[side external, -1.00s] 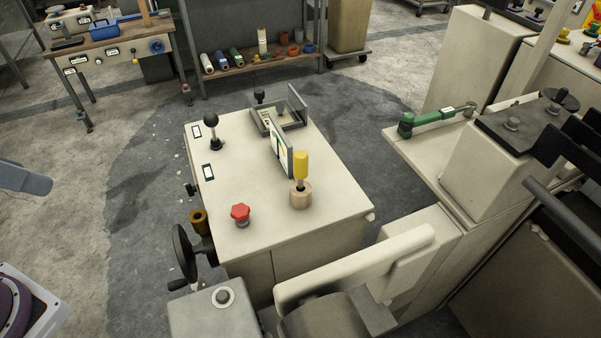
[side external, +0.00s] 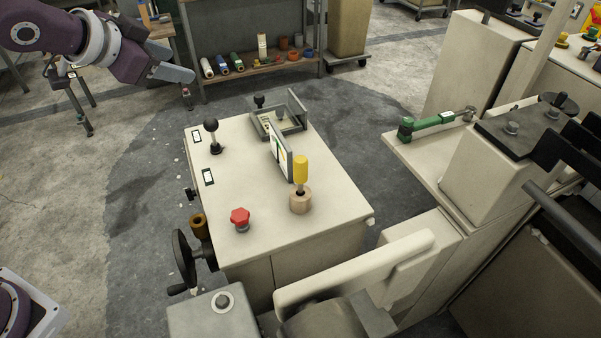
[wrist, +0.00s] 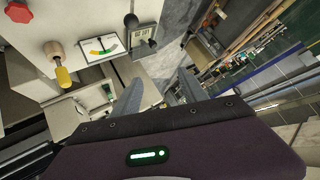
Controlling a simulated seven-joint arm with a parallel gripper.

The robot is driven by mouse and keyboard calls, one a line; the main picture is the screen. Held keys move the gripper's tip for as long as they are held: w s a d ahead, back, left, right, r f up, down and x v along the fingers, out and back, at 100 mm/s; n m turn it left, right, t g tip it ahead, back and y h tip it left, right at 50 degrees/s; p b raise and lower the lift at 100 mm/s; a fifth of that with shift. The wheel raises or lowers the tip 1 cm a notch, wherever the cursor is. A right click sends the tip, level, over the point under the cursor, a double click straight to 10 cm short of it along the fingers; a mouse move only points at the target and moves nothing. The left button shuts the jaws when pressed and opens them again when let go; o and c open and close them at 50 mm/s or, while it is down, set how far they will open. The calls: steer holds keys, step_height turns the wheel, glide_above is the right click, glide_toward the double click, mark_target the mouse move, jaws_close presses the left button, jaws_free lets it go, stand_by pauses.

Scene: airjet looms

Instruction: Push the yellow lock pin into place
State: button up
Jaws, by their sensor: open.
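The yellow lock pin (side external: 301,170) stands upright in a tan round collar (side external: 301,201) on top of the cream cabinet (side external: 245,222). A dark stem shows between the yellow handle and the collar. In the wrist view the yellow pin (wrist: 63,76) is at the upper left, with its collar (wrist: 54,50) beside it. My gripper (side external: 190,76) is at the upper left of the side view, well away from the pin and beyond the cabinet's left edge. In the wrist view my gripper (wrist: 158,84) has its two fingers apart with nothing held between them.
On the cabinet are a red knob (side external: 240,218), a black ball lever (side external: 212,134), an upright gauge plate (side external: 281,152) and a grey tray (side external: 262,126). A black handwheel (side external: 184,258) sticks out at the left. A green-handled tool (side external: 430,122) lies on the right-hand machine.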

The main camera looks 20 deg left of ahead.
mark_target(300, 172)
steer(key=w+d+f+m+h, duration=0.3)
steer(key=w+d+f+h, duration=0.15)
steer(key=d+f, duration=0.2)
steer(key=w+d+f+m+h, duration=0.3)
steer(key=d+f+h, duration=0.2)
steer(key=f, duration=0.3)
steer(key=s+d+f+m+g+h, duration=0.2)
steer(key=s+d+f+g+h, duration=0.2)
steer(key=s+d+f+h, duration=0.25)
steer(key=x, duration=0.5)
steer(key=shift+s+d+r, duration=0.1)
steer(key=shift+d+r, duration=0.2)
jaws_close()
